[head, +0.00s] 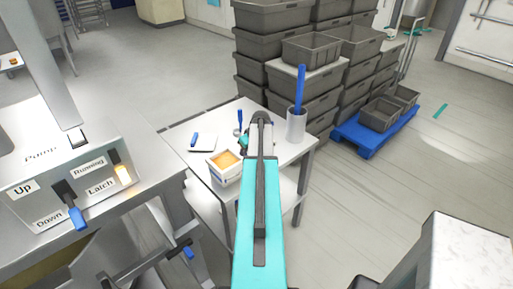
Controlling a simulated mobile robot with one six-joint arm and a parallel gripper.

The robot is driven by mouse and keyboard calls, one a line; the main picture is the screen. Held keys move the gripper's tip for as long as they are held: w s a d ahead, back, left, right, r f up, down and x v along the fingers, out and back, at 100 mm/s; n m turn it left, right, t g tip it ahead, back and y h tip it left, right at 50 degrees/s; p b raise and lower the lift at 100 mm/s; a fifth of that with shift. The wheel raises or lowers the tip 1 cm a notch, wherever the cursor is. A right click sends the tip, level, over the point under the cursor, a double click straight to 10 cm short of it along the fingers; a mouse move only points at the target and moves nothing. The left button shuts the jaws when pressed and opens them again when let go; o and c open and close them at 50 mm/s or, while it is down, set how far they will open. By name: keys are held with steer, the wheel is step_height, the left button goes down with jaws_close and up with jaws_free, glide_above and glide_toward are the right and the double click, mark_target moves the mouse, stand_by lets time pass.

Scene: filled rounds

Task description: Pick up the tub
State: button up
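A white tub (223,176) with orange contents stands upright on the small white table (283,153), near its front left edge. My teal arm reaches up the picture over the table, just right of the tub. My gripper (258,138) is at the arm's far end, behind and to the right of the tub, apart from it in the picture. The arm hides much of the gripper, and its fingers cannot be made out. The tub's right side is close to the arm in the picture; I cannot tell the depth gap.
A grey pot (297,126) holding a blue-handled tool (300,88) stands right of my gripper. A white flat piece (202,142) lies back left. A control panel (70,185) is left. Stacked grey crates (262,47) stand behind; open floor (400,185) lies right.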

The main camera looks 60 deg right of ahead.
steer(key=shift+c, duration=0.6)
jaws_close()
